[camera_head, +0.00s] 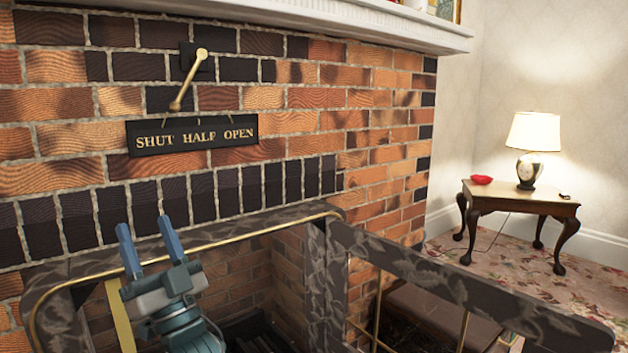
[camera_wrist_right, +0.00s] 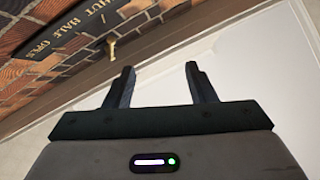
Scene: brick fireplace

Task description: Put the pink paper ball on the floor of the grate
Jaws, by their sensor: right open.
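My right gripper (camera_head: 144,226) is open, with its two blue fingers pointing up in front of the fireplace opening. Nothing shows between its fingers, and in the right wrist view the gripper (camera_wrist_right: 159,70) is also open and empty. The dark grate (camera_head: 258,332) shows only in part, low inside the brick fireplace, at the bottom edge of the head view. My gripper is above and to the left of the visible grate in the picture. I cannot see the pink paper ball in either view. My left gripper is not in view.
A marble surround (camera_head: 335,262) with brass trim frames the opening and juts out at right. Above are a black sign (camera_head: 192,134) and a brass lever (camera_head: 188,80). A white mantel (camera_head: 330,18) overhangs. A side table (camera_head: 515,202) with a lamp and red dish stands far right.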

